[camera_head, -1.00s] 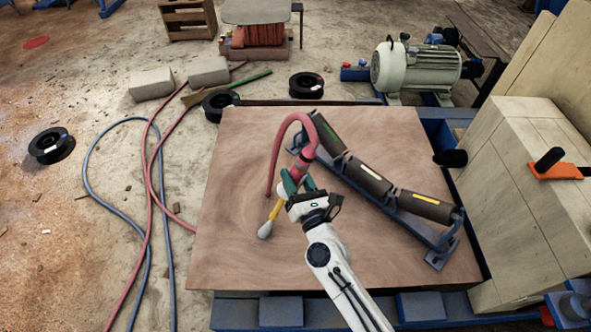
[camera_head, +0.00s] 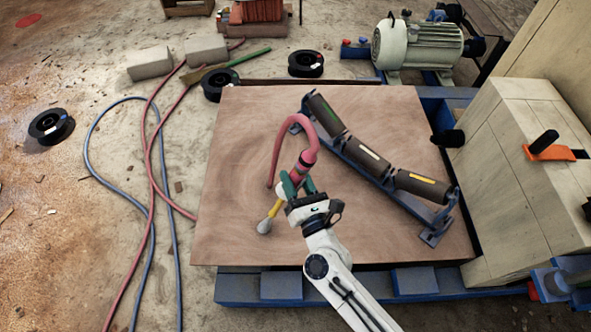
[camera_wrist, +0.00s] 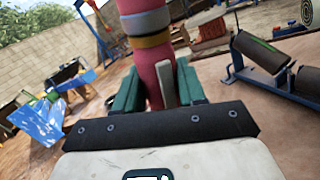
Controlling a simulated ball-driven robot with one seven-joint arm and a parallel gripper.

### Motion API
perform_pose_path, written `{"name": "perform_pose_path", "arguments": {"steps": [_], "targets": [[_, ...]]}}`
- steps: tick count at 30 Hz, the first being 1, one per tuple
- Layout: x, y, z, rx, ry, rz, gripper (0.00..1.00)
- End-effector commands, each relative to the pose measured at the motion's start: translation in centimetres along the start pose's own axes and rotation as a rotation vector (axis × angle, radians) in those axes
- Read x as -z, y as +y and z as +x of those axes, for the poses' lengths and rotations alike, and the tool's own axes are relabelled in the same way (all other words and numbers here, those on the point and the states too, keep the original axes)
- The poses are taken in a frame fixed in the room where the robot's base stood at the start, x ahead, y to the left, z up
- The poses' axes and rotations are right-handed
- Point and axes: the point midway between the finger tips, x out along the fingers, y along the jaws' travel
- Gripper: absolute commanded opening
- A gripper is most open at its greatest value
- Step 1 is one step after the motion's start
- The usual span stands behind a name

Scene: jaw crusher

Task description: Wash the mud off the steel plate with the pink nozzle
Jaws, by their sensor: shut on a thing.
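The pink nozzle (camera_head: 304,163) is held in my gripper (camera_head: 296,186), whose green fingers close around it. Its yellow lance with a pale grey tip (camera_head: 265,226) points down and left over the broad brown slab (camera_head: 225,200). I cannot tell whether the tip touches the slab. A pink hose (camera_head: 276,150) arches from the nozzle back down to the slab. In the wrist view the pink nozzle (camera_wrist: 153,75) stands between the green fingers of my gripper (camera_wrist: 155,88). The slab's face is brown with swirled marks; I cannot tell mud from bare surface, and no bare steel shows.
A blue frame with dark rollers (camera_head: 365,160) lies on the slab's right side. A pale block housing (camera_head: 510,170) stands to the right, with a motor (camera_head: 425,45) behind. Red and blue hoses (camera_head: 150,165), black spools (camera_head: 50,127) and bricks (camera_head: 150,65) lie on the floor at left.

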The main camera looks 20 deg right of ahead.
Motion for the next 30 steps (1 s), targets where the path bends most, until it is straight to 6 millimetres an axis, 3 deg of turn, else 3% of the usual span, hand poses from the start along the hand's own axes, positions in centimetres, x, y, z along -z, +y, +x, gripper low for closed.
{"name": "perform_pose_path", "arguments": {"steps": [4, 30], "targets": [[-0.2, 0.5, -0.7, -0.001, -0.001, 0.000, 0.01], [1.6, 5.4, 1.5, -0.002, -0.001, 0.001, 0.01]]}}
